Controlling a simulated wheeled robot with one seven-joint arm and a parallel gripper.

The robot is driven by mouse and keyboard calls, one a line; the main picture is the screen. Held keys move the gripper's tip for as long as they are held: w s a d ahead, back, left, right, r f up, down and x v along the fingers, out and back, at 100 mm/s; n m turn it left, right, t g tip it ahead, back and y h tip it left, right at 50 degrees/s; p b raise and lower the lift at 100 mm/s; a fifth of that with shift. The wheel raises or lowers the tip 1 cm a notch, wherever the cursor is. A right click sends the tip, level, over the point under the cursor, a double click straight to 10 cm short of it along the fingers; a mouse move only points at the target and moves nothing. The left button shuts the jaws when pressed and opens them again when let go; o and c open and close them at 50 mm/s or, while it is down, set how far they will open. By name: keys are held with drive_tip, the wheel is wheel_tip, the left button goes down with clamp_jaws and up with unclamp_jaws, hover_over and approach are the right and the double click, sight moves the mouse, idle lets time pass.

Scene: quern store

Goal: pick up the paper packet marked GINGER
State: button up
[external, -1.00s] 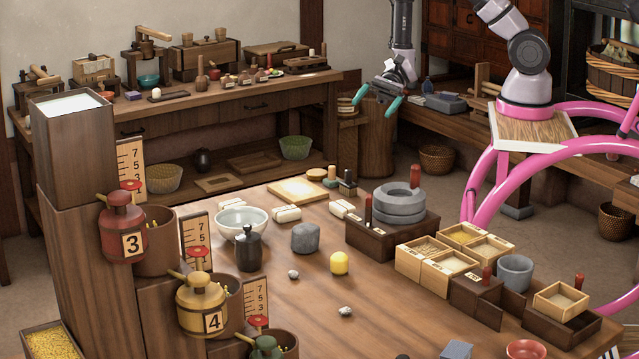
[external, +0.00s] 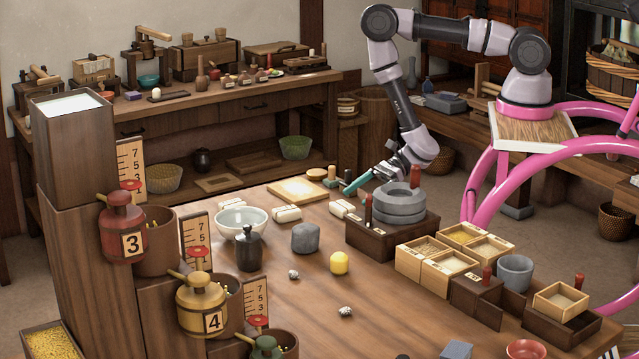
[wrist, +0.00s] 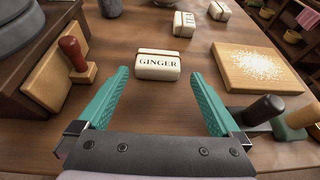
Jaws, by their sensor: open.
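The white paper packet marked GINGER (wrist: 158,66) lies on the wooden table, its black lettering facing my gripper in the wrist view. In the external view it is the white packet (external: 340,208) just left of the stone quern's base. My gripper (wrist: 160,75) is open and empty, its two teal fingers spread to either side of the packet's line, with the packet ahead of the tips. In the external view my gripper (external: 354,187) is above the table's far edge, behind the packet and apart from it. One finger is partly hidden there.
A dark box with the grey stone quern (external: 400,205) stands close to the packet. A red-handled stamp (wrist: 78,58) is at the left finger. A pale board (wrist: 262,68) and dark-handled stamps (wrist: 264,110) lie right. Two more white packets (wrist: 184,24) (wrist: 219,10) lie beyond.

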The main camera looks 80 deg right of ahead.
sight(346, 204)
drive_tip(key=x, duration=0.6)
drive_tip(key=shift+s+a+f, duration=0.1)
drive_tip(key=shift+s, duration=0.05)
